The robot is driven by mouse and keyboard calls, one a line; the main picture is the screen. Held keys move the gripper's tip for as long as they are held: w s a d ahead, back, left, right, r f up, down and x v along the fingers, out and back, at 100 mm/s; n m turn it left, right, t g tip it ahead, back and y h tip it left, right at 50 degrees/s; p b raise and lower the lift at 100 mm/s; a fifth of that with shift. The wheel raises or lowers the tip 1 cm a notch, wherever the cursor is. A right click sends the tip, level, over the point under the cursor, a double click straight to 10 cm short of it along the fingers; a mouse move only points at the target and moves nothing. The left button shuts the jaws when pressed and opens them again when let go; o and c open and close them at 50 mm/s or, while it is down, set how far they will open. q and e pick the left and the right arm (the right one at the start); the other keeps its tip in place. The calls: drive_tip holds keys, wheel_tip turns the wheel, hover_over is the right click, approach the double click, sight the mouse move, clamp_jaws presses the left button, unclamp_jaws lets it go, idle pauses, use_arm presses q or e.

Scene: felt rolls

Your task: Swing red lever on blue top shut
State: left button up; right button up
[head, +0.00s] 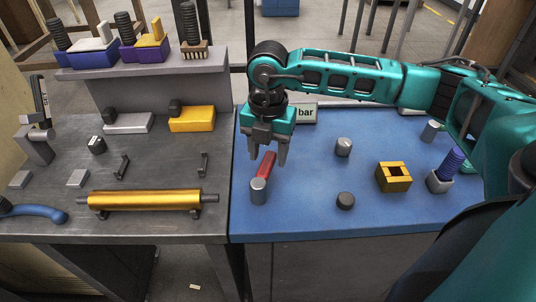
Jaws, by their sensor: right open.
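The blue top (305,218) is the right half of the bench. A red lever (266,164) with a grey cylindrical pivot (258,190) at its near end sits near the blue top's left edge. The lever points away from the pivot, toward the back and slightly right. My right gripper (268,155) hangs above the lever's far end, fingers pointing down and spread, with the red lever showing between them. I cannot tell whether the fingers touch it. My left gripper is not in view.
A "bar" sign (306,113) is behind. The grey top (150,222) at left holds a yellow roll (145,200).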

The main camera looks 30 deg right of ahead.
drive_tip(key=shift+f, duration=0.8)
drive_tip(key=shift+c, duration=0.4)
clamp_jaws()
